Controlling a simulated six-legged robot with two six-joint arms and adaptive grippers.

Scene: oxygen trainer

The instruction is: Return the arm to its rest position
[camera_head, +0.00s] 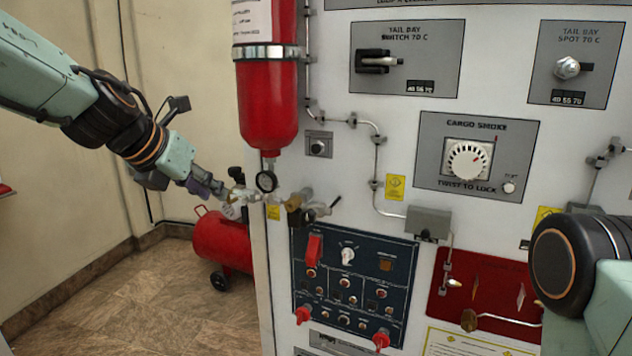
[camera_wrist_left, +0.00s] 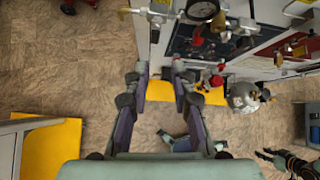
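My left arm comes in from the upper left in the head view. Its gripper (camera_head: 222,196) is beside the panel's left edge, near the pressure gauge (camera_head: 266,181) and the brass valve (camera_head: 293,203). The wrist view shows the left gripper (camera_wrist_left: 159,70) with its two fingers apart and nothing between them. Whether it touches the fittings cannot be told. My right arm shows only as a dark joint and pale green link at the right edge of the head view. Its gripper is outside that picture.
The white panel (camera_head: 392,135) fills the right, with switches, knobs and pipes. A red cylinder (camera_head: 268,100) hangs on its left side. A red tank (camera_head: 222,240) on wheels stands behind on the tiled floor (camera_head: 150,300). Open floor lies at left.

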